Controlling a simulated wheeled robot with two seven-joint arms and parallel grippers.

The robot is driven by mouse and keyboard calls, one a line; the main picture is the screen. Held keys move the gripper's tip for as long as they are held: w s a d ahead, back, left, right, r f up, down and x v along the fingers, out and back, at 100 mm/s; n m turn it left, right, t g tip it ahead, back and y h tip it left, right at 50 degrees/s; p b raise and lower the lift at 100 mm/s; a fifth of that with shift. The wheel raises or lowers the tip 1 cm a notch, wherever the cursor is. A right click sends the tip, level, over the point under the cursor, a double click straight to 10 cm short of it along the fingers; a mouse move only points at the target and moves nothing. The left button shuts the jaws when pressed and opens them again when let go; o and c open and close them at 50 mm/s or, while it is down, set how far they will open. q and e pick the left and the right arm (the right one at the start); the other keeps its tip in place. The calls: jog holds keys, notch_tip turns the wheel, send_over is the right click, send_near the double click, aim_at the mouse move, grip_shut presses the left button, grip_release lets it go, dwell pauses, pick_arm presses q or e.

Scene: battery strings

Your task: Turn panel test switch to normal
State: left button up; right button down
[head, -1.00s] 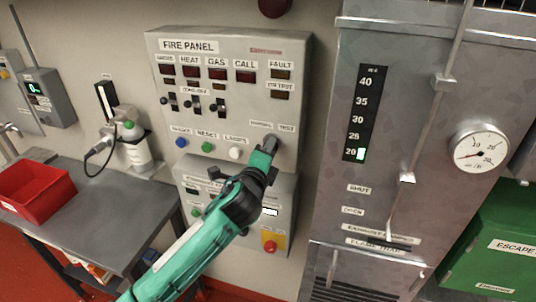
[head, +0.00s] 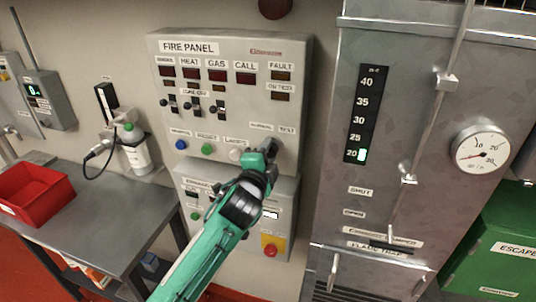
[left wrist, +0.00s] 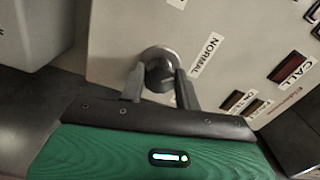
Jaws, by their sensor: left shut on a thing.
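The grey fire panel (head: 225,60) hangs on the wall, with labels NORMAL and TEST low on its right side. The test switch is a round knob on a metal collar, seen in the left wrist view (left wrist: 157,58). My left gripper (head: 268,148) reaches up to it, and its two fingers (left wrist: 160,88) are shut on the knob, one on each side. The NORMAL label (left wrist: 206,55) is just right of the knob in the left wrist view. The gripper hides most of the knob in the head view, and its exact pointing is unclear. My right gripper is not in view.
Blue (head: 181,144), green (head: 207,149) and white (head: 236,154) buttons sit left of the switch. A lower box with a red button (head: 270,250) is below. A metal cabinet (head: 420,110) stands to the right. A bench with a red bin (head: 50,215) is left.

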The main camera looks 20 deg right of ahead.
pick_arm(q)
jog(key=o, duration=1)
jog(key=shift+c, duration=0.2)
jog(key=shift+a, duration=0.1)
jog(key=b+v, duration=0.4)
jog(key=v, duration=0.9)
jog(key=shift+s+a, duration=0.2)
jog(key=shift+s, duration=0.1)
